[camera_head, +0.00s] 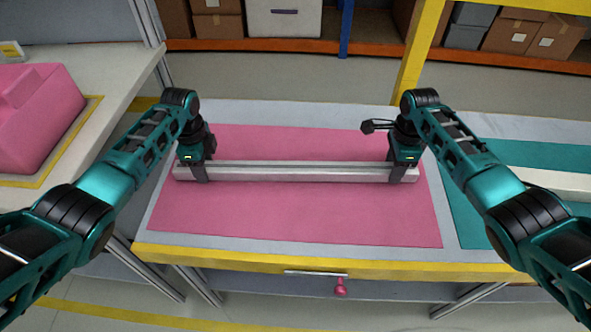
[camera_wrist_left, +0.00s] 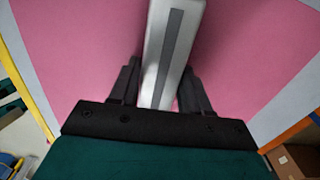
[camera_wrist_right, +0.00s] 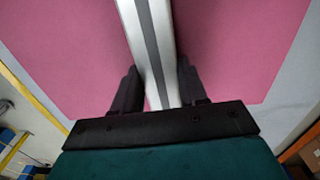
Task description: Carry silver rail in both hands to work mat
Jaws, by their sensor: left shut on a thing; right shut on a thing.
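The silver rail (camera_head: 298,172) lies level from left to right over the pink work mat (camera_head: 290,220). My left gripper (camera_head: 198,172) is shut on the rail near its left end. My right gripper (camera_head: 402,172) is shut on the rail near its right end. In the left wrist view the rail (camera_wrist_left: 172,45) runs between the two fingers (camera_wrist_left: 155,92). In the right wrist view the rail (camera_wrist_right: 152,45) also passes between the fingers (camera_wrist_right: 160,92). I cannot tell whether the rail touches the mat or hangs just above it.
A teal mat (camera_head: 545,158) with a white bar (camera_head: 555,183) is at the right. A pink block (camera_head: 35,115) stands on the bench at the left. A yellow post (camera_head: 418,55) rises behind the table. The pink mat is clear in front of the rail.

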